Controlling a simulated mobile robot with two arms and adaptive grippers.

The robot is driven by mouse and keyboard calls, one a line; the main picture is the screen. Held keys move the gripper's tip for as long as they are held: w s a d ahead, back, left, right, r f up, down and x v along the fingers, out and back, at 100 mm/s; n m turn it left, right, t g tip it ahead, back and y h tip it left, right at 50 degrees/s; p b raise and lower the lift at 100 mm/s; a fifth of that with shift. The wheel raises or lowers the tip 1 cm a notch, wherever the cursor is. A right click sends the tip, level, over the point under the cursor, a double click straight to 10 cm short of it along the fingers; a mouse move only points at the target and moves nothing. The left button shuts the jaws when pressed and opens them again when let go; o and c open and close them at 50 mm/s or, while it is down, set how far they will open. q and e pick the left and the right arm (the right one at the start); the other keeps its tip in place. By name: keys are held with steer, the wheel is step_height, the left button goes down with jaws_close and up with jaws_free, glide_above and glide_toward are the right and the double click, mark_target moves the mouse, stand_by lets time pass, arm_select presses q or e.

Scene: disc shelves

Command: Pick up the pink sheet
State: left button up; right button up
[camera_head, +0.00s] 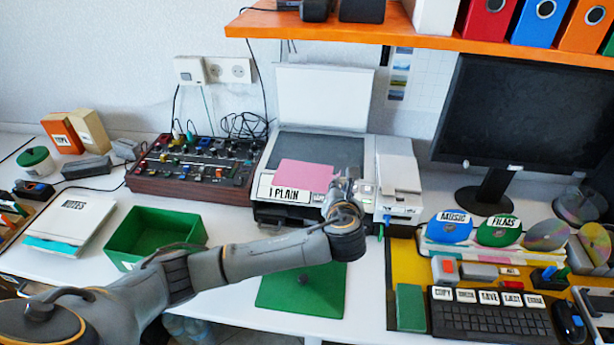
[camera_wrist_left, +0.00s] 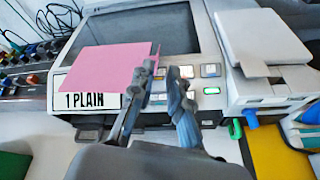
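The pink sheet (camera_head: 304,175) lies at the front left of the open scanner's glass (camera_head: 325,150), just behind the "1 PLAIN" label (camera_head: 286,193). In the left wrist view the pink sheet (camera_wrist_left: 105,68) shows left of my left gripper (camera_wrist_left: 164,70). The gripper's two fingers stand apart with a gap, and scanner buttons show between them. The left finger is at the sheet's right edge and covers a little of it; I cannot tell whether they touch. In the head view my left gripper (camera_head: 345,182) is over the scanner's front panel. My right gripper is not in view.
The scanner's white lid (camera_head: 325,97) stands raised behind. A mixer (camera_head: 197,170) is to the left, with a green bin (camera_head: 152,233) in front of it. A green mat (camera_head: 302,290) lies below my arm. A monitor (camera_head: 520,120) and keyboard (camera_head: 490,317) are at right.

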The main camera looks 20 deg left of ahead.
arm_select(q)
steer(key=shift+r+x, duration=0.15)
steer(key=shift+x, duration=1.35)
steer(key=shift+r+x, duration=0.15)
steer(key=shift+x, duration=1.3)
steer(key=shift+w, duration=0.15)
jaws_close()
